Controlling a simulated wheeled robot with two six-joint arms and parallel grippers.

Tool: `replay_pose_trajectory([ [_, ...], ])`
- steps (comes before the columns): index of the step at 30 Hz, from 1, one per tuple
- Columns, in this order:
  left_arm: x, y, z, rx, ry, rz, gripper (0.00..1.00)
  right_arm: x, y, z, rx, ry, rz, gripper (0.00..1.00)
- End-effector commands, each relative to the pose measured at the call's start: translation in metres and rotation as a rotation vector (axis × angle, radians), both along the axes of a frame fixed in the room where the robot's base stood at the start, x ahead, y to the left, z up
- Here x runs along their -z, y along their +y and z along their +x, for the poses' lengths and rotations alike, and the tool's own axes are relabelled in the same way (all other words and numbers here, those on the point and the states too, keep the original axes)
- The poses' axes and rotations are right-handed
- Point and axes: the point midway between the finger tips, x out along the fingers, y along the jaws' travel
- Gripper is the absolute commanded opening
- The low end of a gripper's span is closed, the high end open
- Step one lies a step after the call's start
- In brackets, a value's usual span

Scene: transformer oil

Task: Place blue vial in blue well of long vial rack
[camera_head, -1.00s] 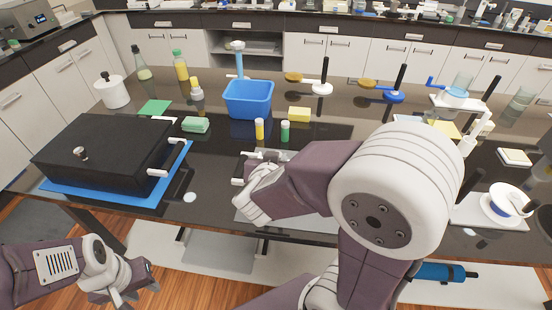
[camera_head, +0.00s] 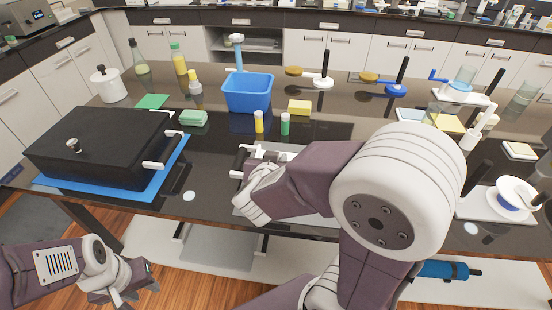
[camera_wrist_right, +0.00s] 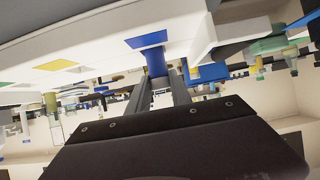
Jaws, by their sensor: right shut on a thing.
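In the right wrist view, which looks upside down, the blue vial (camera_wrist_right: 156,63) sits between the two fingers of my right gripper (camera_wrist_right: 162,88), which is shut on it. The vial's far end meets the blue well patch (camera_wrist_right: 148,40) on the white long vial rack (camera_wrist_right: 100,48); I cannot tell how deep it sits. The rack also has yellow and green patches. In the head view my right arm hides the vial and most of the rack. My left gripper (camera_head: 130,285) is open and empty, low at the left, away from the table.
A yellow vial (camera_head: 259,122) and a green vial (camera_head: 285,125) stand behind my right wrist, in front of a blue bin (camera_head: 248,93). A black box (camera_head: 95,150) on a blue mat fills the table's left. A yellow block (camera_head: 300,107) lies right of the bin.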

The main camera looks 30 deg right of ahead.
Motion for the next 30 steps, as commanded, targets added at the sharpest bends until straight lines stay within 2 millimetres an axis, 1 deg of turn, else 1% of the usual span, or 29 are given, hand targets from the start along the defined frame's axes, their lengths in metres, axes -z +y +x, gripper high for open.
replay_pose_trajectory([
  [5, 0.0001, 0.0, 0.0, 0.0, 0.0, 0.0, 0.36, 0.0, 0.0, 0.0001, 0.0, 0.0, 0.0, 0.0],
  [14, 0.0062, 0.0, 0.0, 0.0, 0.0, 0.0, 0.36, 0.0062, 0.0, 0.0, 0.0, 0.0, 0.0, 0.0],
  [15, 0.0061, 0.0, 0.0, 0.0, 0.0, 0.0, 0.36, 0.0061, -0.0001, 0.0001, 0.0, 0.0, 0.0, 0.28],
  [17, 0.0052, 0.0, 0.0, 0.0, 0.0, 0.0, 0.36, 0.0053, 0.0, 0.0, 0.0, 0.0, 0.0, 0.45],
  [18, 0.0052, 0.0, 0.0, 0.0, 0.0, 0.0, 0.36, 0.0053, 0.0, 0.0, 0.0, 0.0, 0.0, 0.51],
  [25, 0.0052, 0.0, 0.0, 0.0, 0.0, 0.0, 0.36, 0.0053, 0.0, 0.0, 0.0, 0.0, 0.0, 0.51],
  [26, 0.0052, 0.0, 0.0, 0.0, 0.0, 0.0, 0.36, 0.0054, 0.0, 0.0, 0.0, 0.0, 0.0, 0.59],
  [27, 0.0052, 0.0, 0.0, 0.0, 0.0, 0.0, 0.36, 0.0054, 0.0, 0.0, 0.0, 0.0, 0.0, 0.65],
  [30, 0.0052, 0.0, 0.0, 0.0, 0.0, 0.0, 0.36, 0.0054, 0.0, 0.0, 0.0, 0.0, 0.0, 0.65],
])
